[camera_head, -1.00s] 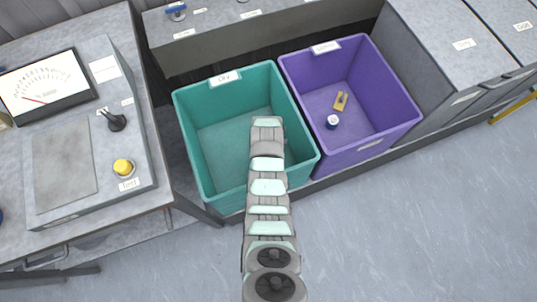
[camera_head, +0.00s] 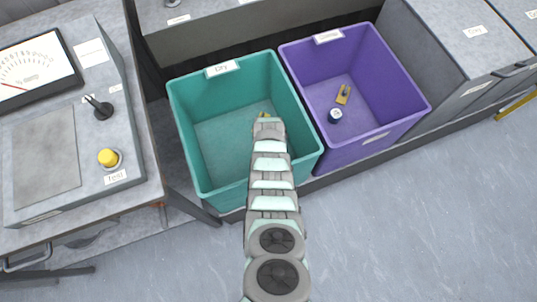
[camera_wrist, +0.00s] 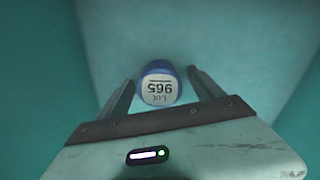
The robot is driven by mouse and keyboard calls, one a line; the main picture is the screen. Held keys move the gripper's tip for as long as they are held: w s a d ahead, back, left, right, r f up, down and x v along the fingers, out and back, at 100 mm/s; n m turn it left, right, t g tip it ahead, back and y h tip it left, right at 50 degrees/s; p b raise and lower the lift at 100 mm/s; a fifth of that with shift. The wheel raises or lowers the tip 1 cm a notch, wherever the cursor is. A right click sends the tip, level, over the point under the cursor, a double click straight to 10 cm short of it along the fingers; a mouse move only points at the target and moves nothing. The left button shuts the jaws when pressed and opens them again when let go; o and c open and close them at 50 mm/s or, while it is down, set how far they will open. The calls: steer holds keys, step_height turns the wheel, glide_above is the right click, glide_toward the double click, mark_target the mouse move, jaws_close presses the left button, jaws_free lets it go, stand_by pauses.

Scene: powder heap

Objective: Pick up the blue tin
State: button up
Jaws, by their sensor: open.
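A blue tin (camera_wrist: 160,88) with a white top reading "Lot 965", upside down in the picture, stands on the floor of the teal bin (camera_head: 202,171) in the wrist view. My gripper (camera_wrist: 160,76) is open, with one finger on each side of the tin. A narrow gap shows on both sides; the height of the fingers over the floor is hard to tell. In the head view my arm hides this tin. Another blue tin (camera_head: 335,115) with a pale top lies in the purple bin (camera_head: 392,130).
A brass-coloured piece (camera_head: 343,94) lies in the purple bin near its tin. A small yellowish bit (camera_head: 264,115) shows by my arm's end. The teal bin's walls surround my gripper. A bench with a meter panel (camera_head: 45,150) stands at left.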

steer(key=shift+w, duration=0.1)
steer(key=c, duration=1.6)
steer(key=shift+r, duration=0.1)
